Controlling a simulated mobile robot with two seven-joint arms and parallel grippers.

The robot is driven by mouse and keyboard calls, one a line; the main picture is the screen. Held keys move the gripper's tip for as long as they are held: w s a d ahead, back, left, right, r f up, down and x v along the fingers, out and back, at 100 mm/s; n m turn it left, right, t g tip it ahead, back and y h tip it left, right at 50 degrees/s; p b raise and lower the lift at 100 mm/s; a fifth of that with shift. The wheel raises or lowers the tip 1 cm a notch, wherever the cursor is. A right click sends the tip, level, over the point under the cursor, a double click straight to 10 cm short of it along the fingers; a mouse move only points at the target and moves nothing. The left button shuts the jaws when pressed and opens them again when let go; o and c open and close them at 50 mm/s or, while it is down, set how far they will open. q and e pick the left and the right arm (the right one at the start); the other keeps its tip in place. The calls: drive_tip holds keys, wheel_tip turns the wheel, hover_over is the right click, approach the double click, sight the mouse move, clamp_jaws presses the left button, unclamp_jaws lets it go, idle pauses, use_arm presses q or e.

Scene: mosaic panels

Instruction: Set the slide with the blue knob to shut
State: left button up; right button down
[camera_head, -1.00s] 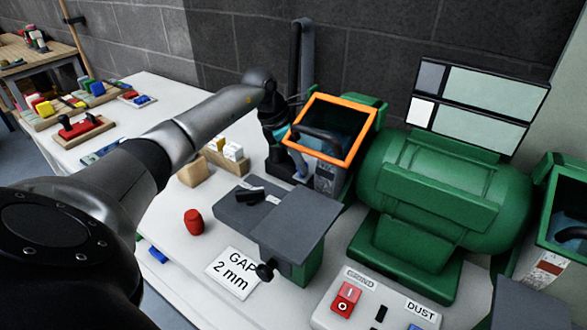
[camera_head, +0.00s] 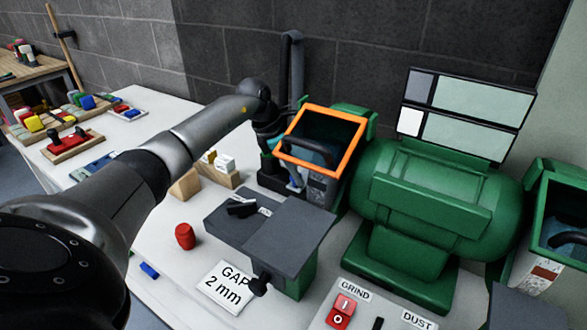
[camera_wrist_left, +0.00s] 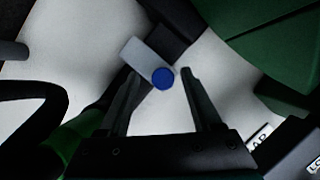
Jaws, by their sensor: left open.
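In the left wrist view, the slide is a pale grey plate (camera_wrist_left: 145,54) with a round blue knob (camera_wrist_left: 163,78) at its near end. It lies against a dark duct piece (camera_wrist_left: 180,28). My left gripper (camera_wrist_left: 158,74) is open, with one finger on each side of the knob in that picture. I cannot tell whether the fingers touch it. In the head view, my left gripper (camera_head: 284,150) is beside the orange-framed guard (camera_head: 355,150), at the left of the grinder. The slide is mostly hidden there. My right gripper is not in view.
The green grinder (camera_head: 430,205) fills the right. A grey tool rest (camera_head: 288,235), a red knob-like piece (camera_head: 185,236), a gap card (camera_head: 228,287) and a switch box (camera_head: 345,315) are in front. Wooden blocks (camera_head: 184,186) stand left of the guard. A dark post (camera_head: 291,70) rises behind.

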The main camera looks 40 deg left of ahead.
use_arm(q)
drive_tip(key=shift+s+a+r, duration=0.1)
drive_tip(key=shift+r, duration=0.3)
drive_tip(key=p+v, duration=0.3)
drive_tip(key=v, duration=1.1)
drive_tip(key=shift+r, duration=0.2)
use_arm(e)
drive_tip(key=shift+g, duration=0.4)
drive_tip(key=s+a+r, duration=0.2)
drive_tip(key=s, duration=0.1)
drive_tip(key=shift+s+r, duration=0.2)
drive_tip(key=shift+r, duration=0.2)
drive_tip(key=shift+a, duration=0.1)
